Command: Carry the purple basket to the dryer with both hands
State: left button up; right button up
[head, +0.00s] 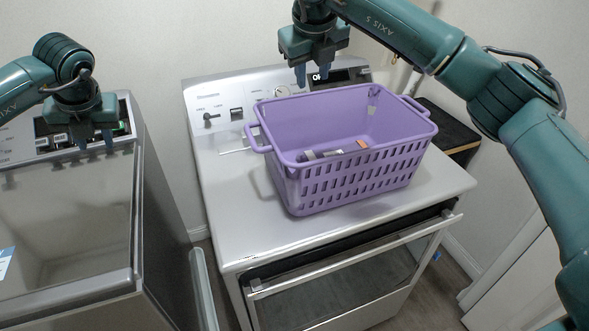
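The purple basket (350,178) stands upright on the flat top of a white machine (250,232), which looks like the dryer, in the middle of the head view. It has a loop handle on its left side (259,139) and another on its right side (414,105). A small dark and grey item and a brown item lie inside. My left gripper (95,142) is open and empty in front of the left machine's control panel, well left of the basket. My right gripper (312,76) is open and empty above the basket's back edge, not touching the handles.
A grey topload washer (65,225) stands at the left, apart from the white machine. The white machine's front door (350,275) tilts partly open. Its control panel (225,112) rises behind the basket. A dark-topped box or stool (450,130) stands at the right.

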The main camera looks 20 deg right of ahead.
jog(key=shift+v, duration=2.15)
jog(key=shift+d, duration=0.1)
